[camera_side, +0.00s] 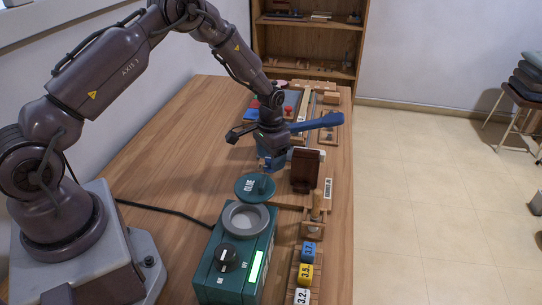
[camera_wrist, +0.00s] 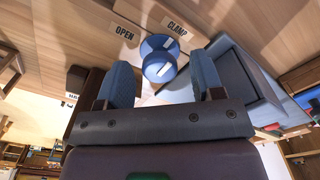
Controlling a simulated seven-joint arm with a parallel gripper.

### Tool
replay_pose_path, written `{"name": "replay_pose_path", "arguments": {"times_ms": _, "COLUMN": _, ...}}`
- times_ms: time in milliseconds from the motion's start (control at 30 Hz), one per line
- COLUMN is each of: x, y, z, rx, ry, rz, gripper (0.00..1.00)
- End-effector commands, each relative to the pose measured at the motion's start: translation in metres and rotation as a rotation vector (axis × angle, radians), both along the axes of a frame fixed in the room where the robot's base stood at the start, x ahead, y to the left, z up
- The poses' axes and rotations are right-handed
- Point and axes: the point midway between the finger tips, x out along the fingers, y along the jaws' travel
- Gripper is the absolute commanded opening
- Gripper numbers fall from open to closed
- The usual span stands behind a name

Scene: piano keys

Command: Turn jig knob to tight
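A round blue knob (camera_wrist: 158,68) with a white mark stands on the wooden top in the wrist view. The labels OPEN (camera_wrist: 125,34) and CLAMP (camera_wrist: 177,27) lie beyond it; I cannot tell exactly where its mark points. My gripper (camera_wrist: 163,78) is open, with one blue-grey finger on each side of the knob in the picture and nothing visibly held. I cannot tell whether the fingers touch it. In the side view my gripper (camera_side: 269,155) hangs low over the bench, and a small blue part below it is mostly hidden.
A green glue pot (camera_side: 236,272) with a black dial stands at the bench's front, its GLUE lid (camera_side: 256,187) near the gripper. Numbered blocks (camera_side: 306,275) lie beside it. A brown block (camera_side: 305,170) stands close right of the gripper. The bench's left side (camera_side: 165,150) is clear.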

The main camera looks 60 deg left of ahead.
Motion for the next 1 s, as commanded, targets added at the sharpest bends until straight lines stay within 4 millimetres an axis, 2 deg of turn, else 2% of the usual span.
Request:
{"name": "replay_pose_path", "arguments": {"times_ms": 233, "x": 0.0, "y": 0.0, "z": 0.0, "rx": 0.0, "ry": 0.0, "rz": 0.001, "gripper": 0.61}}
{"name": "replay_pose_path", "arguments": {"times_ms": 367, "x": 0.001, "y": 0.0, "z": 0.008, "rx": 0.0, "ry": -0.003, "rz": 0.001, "gripper": 0.61}}
{"name": "replay_pose_path", "arguments": {"times_ms": 467, "x": 0.001, "y": 0.0, "z": 0.023, "rx": 0.001, "ry": -0.005, "rz": 0.002, "gripper": 0.61}}
{"name": "replay_pose_path", "arguments": {"times_ms": 800, "x": 0.001, "y": 0.0, "z": 0.097, "rx": 0.001, "ry": -0.005, "rz": 0.001, "gripper": 0.61}}
{"name": "replay_pose_path", "arguments": {"times_ms": 1000, "x": 0.0, "y": 0.0, "z": 0.123, "rx": 0.0, "ry": -0.002, "rz": 0.001, "gripper": 0.61}}
